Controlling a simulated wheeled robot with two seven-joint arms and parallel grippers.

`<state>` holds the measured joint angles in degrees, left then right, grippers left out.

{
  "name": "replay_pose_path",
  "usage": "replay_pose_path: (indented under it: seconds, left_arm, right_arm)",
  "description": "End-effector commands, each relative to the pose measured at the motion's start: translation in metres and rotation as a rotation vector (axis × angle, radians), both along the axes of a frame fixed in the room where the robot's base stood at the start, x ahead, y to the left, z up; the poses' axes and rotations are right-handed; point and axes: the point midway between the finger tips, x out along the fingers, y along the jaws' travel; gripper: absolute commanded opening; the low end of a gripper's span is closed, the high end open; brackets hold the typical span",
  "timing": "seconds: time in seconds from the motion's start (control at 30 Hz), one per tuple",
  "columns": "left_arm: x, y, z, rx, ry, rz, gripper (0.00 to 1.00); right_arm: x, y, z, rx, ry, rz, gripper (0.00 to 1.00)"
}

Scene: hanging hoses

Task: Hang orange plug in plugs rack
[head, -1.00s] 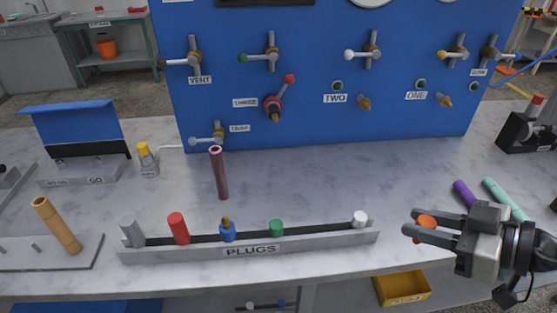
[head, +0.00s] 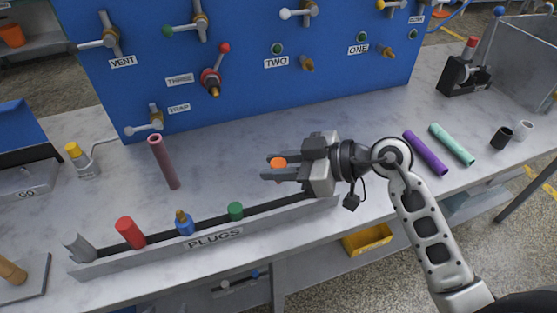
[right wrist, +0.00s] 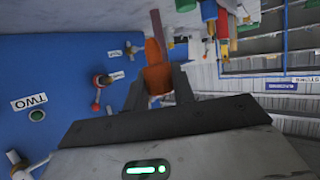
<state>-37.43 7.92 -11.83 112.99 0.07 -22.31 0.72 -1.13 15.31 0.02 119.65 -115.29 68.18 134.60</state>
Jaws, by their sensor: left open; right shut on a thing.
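My right gripper (head: 284,172) is shut on the orange plug (head: 278,162), which sticks up between its fingertips. The gripper lies sideways, pointing left, near the right part of the plugs rack (head: 140,257). The orange plug also shows between the fingers in the right wrist view (right wrist: 157,78). The rack is a long grey rail with a dark strip. The rack's right end is partly behind my gripper, and no white plug shows there. My left gripper is not in view.
The blue panel (head: 250,95) with valves rises at the back. Purple (head: 425,153) and teal (head: 451,144) tubes lie on the table at right. A yellow bin (head: 367,241) sits below the table.

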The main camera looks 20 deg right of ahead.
Motion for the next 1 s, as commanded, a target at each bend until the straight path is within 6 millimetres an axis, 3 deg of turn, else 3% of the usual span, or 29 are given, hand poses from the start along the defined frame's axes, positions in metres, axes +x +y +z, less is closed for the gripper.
replay_pose_path:
  seconds: [0.03, 0.1, 0.2, 0.6, 1.0]
  left_arm:
    - [0.000, 0.002, 0.011, 0.003, 0.001, 0.002, 0.52]
    - [-0.001, 0.003, -0.005, 0.007, 0.006, 0.005, 0.52]
    - [-0.002, 0.005, -0.011, 0.010, 0.015, 0.006, 0.52]
    - [0.004, 0.002, -0.008, -0.001, -0.009, 0.005, 0.52]
    - [0.002, -0.001, -0.010, -0.005, -0.002, 0.000, 0.52]
  right_arm:
    - [0.000, 0.000, 0.006, 0.001, 0.006, 0.000, 0.03]
    - [0.000, 0.000, -0.008, 0.001, 0.004, 0.001, 0.03]
    - [0.000, 0.000, -0.019, 0.002, 0.004, 0.000, 0.03]
    - [0.000, 0.000, -0.052, 0.001, 0.001, 0.001, 0.03]
    - [0.000, 0.000, -0.058, 0.001, 0.002, 0.000, 0.03]
